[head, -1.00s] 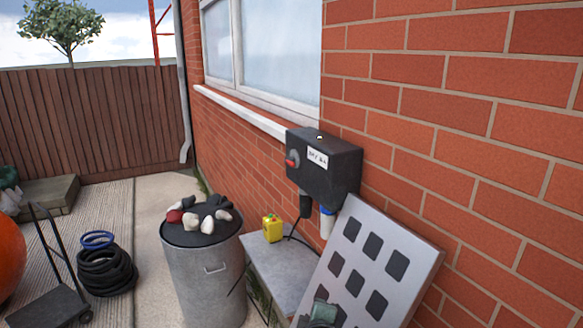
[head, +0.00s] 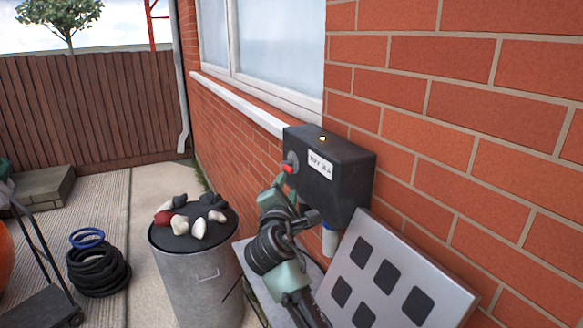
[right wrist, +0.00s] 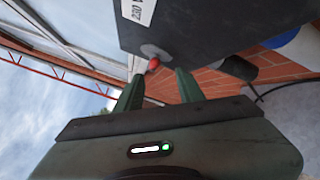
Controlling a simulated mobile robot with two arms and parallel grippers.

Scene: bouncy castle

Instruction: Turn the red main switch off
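The red main switch (head: 288,168) is a small red lever on a grey round base, on the left face of a black box (head: 335,180) fixed to the brick wall. The red lever (right wrist: 153,65) also shows in the right wrist view. My right gripper (head: 279,182) is just below the switch in the head view. In the right wrist view its two green fingers (right wrist: 158,76) stand apart, with the lever showing in the gap near their tips. Contact cannot be told. My left gripper is not in view.
A metal bin (head: 200,275) with stones on its black lid stands left of my arm. A panel with dark squares (head: 440,270) leans below the box. Black coiled hose (head: 98,270) lies farther left. A window (head: 275,55) is above. Paving between hose and bin is clear.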

